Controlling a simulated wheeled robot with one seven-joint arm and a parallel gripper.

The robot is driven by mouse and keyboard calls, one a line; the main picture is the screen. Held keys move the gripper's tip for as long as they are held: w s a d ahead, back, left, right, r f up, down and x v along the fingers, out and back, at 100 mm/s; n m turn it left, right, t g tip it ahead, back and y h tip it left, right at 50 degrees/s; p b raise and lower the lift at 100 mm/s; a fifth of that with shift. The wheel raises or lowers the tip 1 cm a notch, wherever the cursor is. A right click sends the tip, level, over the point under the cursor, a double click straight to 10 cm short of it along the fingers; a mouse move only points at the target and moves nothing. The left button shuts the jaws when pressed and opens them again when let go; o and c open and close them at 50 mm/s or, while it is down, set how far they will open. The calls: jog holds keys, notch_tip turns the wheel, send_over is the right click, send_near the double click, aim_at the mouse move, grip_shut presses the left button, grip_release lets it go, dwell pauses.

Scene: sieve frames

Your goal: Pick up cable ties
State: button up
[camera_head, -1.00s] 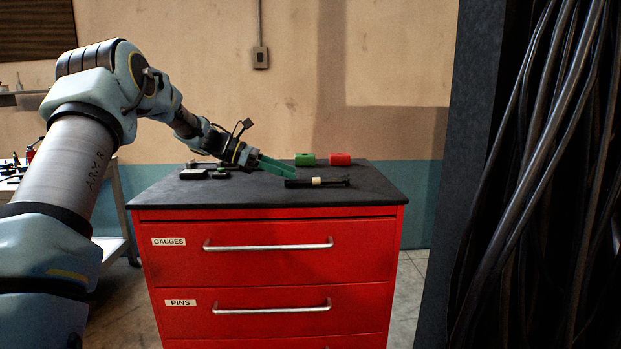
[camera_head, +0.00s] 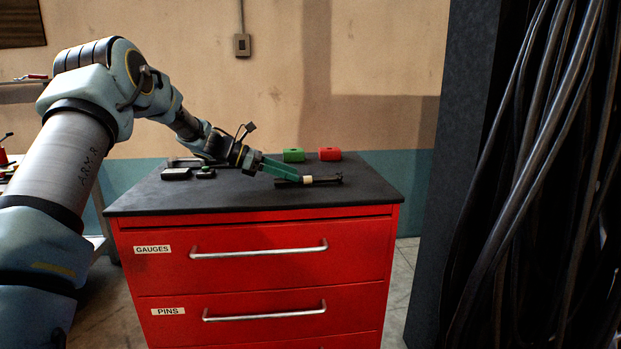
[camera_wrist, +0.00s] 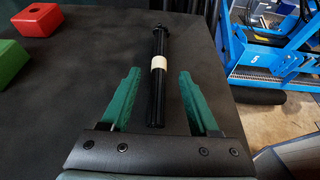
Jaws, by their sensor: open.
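The cable ties (camera_wrist: 157,96) are a thin black bundle with a cream band around the middle. They lie on the dark cabinet top, and also show in the head view (camera_head: 327,181). My gripper (camera_wrist: 159,73) is open, with one green finger on each side of the bundle. The bundle's far end extends past the fingertips. In the head view my gripper (camera_head: 297,176) reaches low over the top from the left and partly covers the bundle's left end.
A green block (camera_head: 293,155) and a red block (camera_head: 329,154) stand at the back of the red cabinet (camera_head: 265,275). Thick hanging cables (camera_head: 530,190) fill the right side.

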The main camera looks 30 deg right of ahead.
aim_at(309, 180)
jog(key=p+x, duration=0.2)
jog(key=x, duration=0.1)
jog(key=shift+s+d, duration=0.1)
jog(key=shift+d, duration=0.25)
jog(key=shift+s+d+f, duration=0.15)
jog(key=shift+d+f, duration=0.1)
jog(key=shift+d, duration=0.15)
grip_shut()
